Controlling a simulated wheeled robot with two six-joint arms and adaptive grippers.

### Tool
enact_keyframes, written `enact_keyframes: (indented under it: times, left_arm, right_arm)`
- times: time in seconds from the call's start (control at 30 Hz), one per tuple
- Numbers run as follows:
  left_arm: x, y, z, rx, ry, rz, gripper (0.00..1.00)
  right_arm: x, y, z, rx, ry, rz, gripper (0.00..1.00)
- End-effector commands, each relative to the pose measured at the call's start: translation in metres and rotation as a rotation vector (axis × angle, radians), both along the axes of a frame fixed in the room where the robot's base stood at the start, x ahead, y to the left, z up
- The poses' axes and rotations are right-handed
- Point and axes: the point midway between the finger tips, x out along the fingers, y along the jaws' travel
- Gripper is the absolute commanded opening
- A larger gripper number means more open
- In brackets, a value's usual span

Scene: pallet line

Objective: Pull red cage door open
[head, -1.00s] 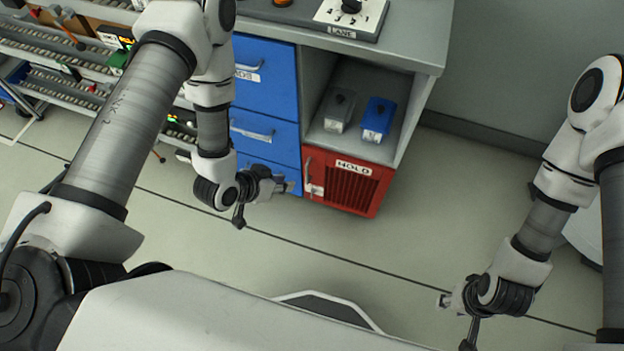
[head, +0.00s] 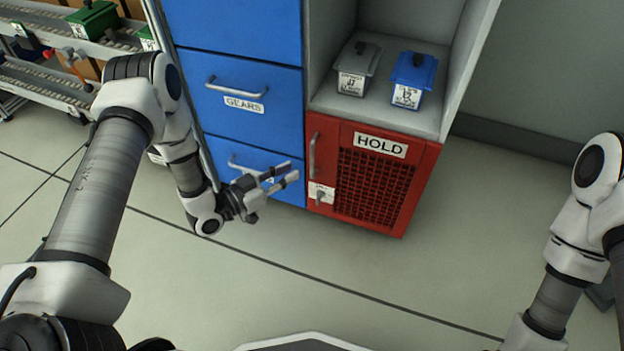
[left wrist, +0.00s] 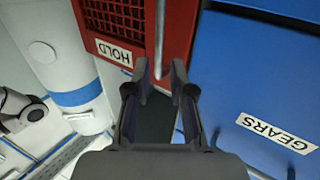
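The red cage door (head: 427,185) is shut, with a HOLD label, a dark mesh panel and an upright grey handle (head: 313,155) on its left side. A small tagged latch or lock (head: 320,194) is below the handle. My left gripper (head: 283,178) is open and empty, left of the door and slightly lower than the handle. In the left wrist view the handle (left wrist: 160,38) lies ahead of the gap between the open fingers (left wrist: 160,70), apparently not touched. My right arm shows at the right edge; its gripper is out of frame.
Blue drawers (head: 240,140), one labelled GEARS, stand directly left of the door. A grey bin (head: 355,68) and a blue bin (head: 411,80) sit on the shelf above. The floor (head: 440,265) before the door is clear. A roller rack (head: 45,45) stands far left.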

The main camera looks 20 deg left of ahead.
Motion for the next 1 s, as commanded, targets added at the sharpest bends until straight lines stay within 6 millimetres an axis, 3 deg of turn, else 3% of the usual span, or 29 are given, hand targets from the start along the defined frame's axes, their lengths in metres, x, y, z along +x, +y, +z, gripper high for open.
enact_keyframes:
  times: [0.4,0.73,0.77,0.8,1.0]
  left_arm:
    - [0.054,-0.04,-0.001,0.002,-0.002,-0.003,0.23]
    - [0.063,-0.045,0.003,0.001,0.001,0.0,0.23]
    - [0.063,-0.045,0.003,0.001,0.001,0.0,0.16]
    - [0.063,-0.045,0.003,0.001,0.001,0.0,0.01]
    - [0.062,-0.045,0.002,0.001,0.001,0.0,0.0]
  right_arm:
    - [0.002,-0.001,-0.033,-0.001,-0.005,-0.007,0.4]
    - [0.002,-0.001,-0.034,-0.001,-0.006,-0.008,0.4]
    - [0.002,-0.001,-0.034,-0.001,-0.006,-0.008,0.4]
    - [0.002,-0.001,-0.034,-0.001,-0.006,-0.008,0.4]
    - [0.002,-0.001,-0.034,-0.001,-0.006,-0.008,0.4]
